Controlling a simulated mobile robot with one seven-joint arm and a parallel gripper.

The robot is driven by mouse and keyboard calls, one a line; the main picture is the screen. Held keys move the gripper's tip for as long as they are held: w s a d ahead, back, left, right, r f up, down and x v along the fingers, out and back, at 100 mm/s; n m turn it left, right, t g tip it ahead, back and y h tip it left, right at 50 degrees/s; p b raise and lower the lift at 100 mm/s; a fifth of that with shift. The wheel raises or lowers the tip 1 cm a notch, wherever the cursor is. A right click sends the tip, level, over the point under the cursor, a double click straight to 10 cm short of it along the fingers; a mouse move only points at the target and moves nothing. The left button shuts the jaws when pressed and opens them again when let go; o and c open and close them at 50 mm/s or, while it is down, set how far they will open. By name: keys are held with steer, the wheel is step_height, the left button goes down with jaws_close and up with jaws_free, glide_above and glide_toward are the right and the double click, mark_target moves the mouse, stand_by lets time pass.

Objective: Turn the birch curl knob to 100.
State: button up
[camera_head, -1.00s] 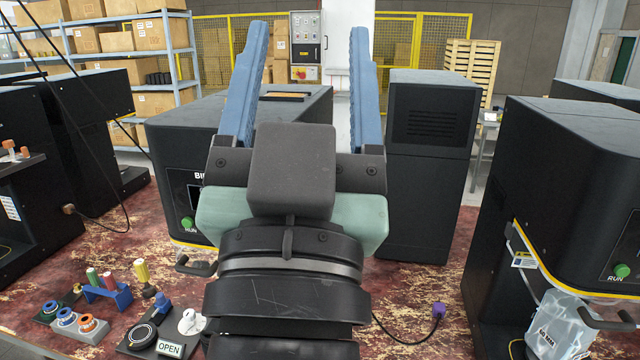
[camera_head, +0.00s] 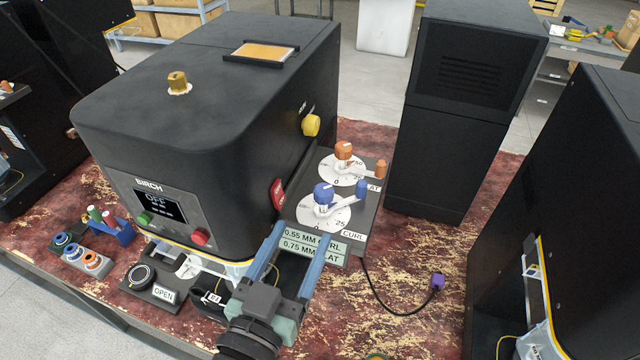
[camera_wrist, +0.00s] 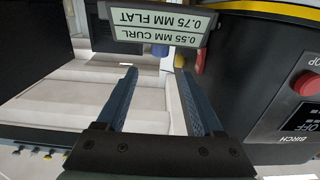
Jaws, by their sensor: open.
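The Birch machine (camera_head: 210,110) is a black housing with a name and a dark display reading OFF on its front. On a panel at its right side is the blue curl knob (camera_head: 323,193), on a white dial (camera_head: 325,217) marked CURL. Figures 0 and 25 show; its exact setting is too small to read. A white arm runs from it to a small blue handle (camera_head: 361,187). My gripper (camera_head: 299,234) is open and empty, in front of the panel and apart from the knob. In the wrist view its fingers (camera_wrist: 157,72) point toward the inverted label plate (camera_wrist: 155,33).
An orange knob (camera_head: 343,149) on a FLAT dial stands behind the curl knob. A red switch (camera_head: 278,195) and a yellow knob (camera_head: 311,125) are on the machine's side. A black cabinet (camera_head: 455,110) stands to the right. A cable with a purple plug (camera_head: 437,282) lies on the table.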

mark_target(321, 196)
steer(key=p+x, duration=0.3)
steer(key=x, duration=0.6)
steer(key=shift+w+d+p, duration=0.1)
steer(key=shift+w+p, duration=0.1)
steer(key=shift+p, duration=0.1)
jaws_close()
